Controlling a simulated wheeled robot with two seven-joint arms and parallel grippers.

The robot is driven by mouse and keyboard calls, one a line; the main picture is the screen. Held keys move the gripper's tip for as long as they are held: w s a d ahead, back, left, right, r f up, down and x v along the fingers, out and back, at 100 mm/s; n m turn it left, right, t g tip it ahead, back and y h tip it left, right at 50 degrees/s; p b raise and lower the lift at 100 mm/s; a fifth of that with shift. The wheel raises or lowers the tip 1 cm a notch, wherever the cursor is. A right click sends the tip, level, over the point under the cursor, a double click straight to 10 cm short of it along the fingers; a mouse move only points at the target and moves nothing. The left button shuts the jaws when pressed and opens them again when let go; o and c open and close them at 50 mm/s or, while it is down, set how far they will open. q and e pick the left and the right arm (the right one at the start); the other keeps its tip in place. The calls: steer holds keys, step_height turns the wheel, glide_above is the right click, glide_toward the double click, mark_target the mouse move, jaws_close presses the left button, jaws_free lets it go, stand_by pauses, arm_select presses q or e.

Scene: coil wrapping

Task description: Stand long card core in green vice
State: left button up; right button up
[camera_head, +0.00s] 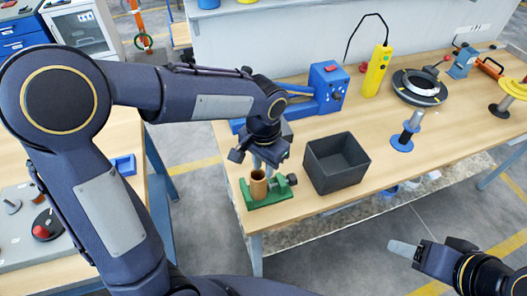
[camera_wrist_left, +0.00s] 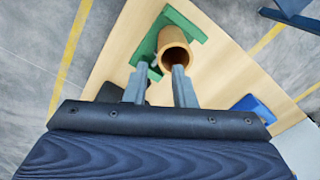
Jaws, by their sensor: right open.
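The brown card core (camera_head: 259,186) stands upright at the green vice (camera_head: 272,196) near the table's front left corner. In the left wrist view the core's open top (camera_wrist_left: 174,46) shows beside the green vice jaws (camera_wrist_left: 148,48). My left gripper (camera_head: 262,163) is just above the core. Its two fingers (camera_wrist_left: 159,75) are apart with nothing between them, and the right fingertip overlaps the core's rim in that view. Whether it touches the core I cannot tell. My right gripper (camera_head: 432,246) is open and empty, off the table at the lower right.
A dark open bin (camera_head: 336,162) stands right of the vice. Behind are a blue machine (camera_head: 328,88) and a yellow pendant (camera_head: 377,70). A spool on a blue base (camera_head: 405,137) and a black ring (camera_head: 420,88) stand further right. The table between bin and spool is clear.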

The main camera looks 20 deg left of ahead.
arm_select(q)
step_height(320, 180, up, 6)
steer(key=s+a+n+t+h, duration=0.2)
steer(key=s+a+n, duration=0.1)
steer(key=s, duration=0.5)
steer(key=s+a+n+t+h, duration=0.1)
steer(key=s+a+n+t, duration=0.2)
steer(key=s+a, duration=0.3)
steer(key=shift+s+f+n+t+h, duration=0.3)
steer(key=shift+s+n+h, duration=0.15)
steer(key=shift+s, duration=0.65)
steer(key=shift+a+r, duration=0.1)
